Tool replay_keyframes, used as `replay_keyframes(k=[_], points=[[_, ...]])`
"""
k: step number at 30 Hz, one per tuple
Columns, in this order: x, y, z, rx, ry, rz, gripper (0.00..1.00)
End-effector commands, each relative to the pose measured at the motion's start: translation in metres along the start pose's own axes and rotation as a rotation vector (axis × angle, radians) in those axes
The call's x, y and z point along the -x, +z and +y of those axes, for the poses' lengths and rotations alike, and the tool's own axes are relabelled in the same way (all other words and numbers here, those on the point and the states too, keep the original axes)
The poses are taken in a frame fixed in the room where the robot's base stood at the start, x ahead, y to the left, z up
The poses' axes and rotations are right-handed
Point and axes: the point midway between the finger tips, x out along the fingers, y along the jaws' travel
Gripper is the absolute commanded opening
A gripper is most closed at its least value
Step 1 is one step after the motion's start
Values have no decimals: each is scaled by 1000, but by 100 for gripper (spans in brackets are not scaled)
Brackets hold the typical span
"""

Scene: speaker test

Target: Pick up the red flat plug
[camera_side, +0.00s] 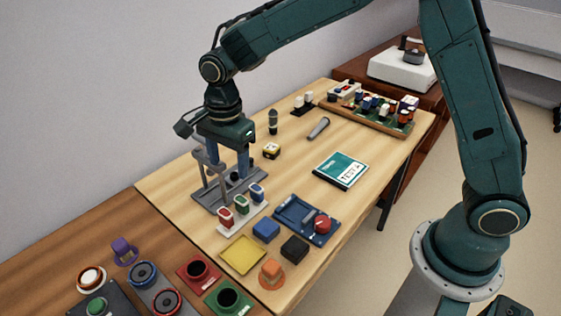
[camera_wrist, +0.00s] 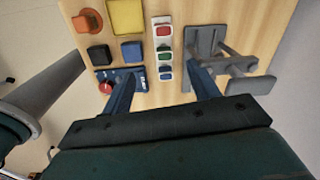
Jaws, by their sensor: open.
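A red flat plug (camera_side: 225,215) stands upright at the front end of a narrow white strip (camera_side: 246,219). A green plug (camera_side: 242,204) and a blue plug (camera_side: 257,192) stand behind it on the same strip. The red plug also shows near the top of the wrist view (camera_wrist: 163,30). My gripper (camera_side: 228,167) points down, open and empty, behind and above the strip. In the wrist view, the blue plug (camera_wrist: 166,71) lies between the fingertips, and the red plug is beyond them. No finger visibly touches a plug.
A grey stand (camera_side: 229,191) rises close beside the strip and my fingers. A blue tray with a red knob (camera_side: 322,224), a blue block (camera_side: 266,230), a black block (camera_side: 295,248) and a yellow square (camera_side: 243,255) lie nearby. The table's middle is mostly clear around a teal box (camera_side: 341,171).

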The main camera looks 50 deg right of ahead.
Motion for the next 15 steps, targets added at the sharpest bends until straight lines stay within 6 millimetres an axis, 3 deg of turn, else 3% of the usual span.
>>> replay_keyframes(k=[6,15], points=[[-35,17,-13,-119,38,9,60],[-43,20,-16,-153,45,12,60]])
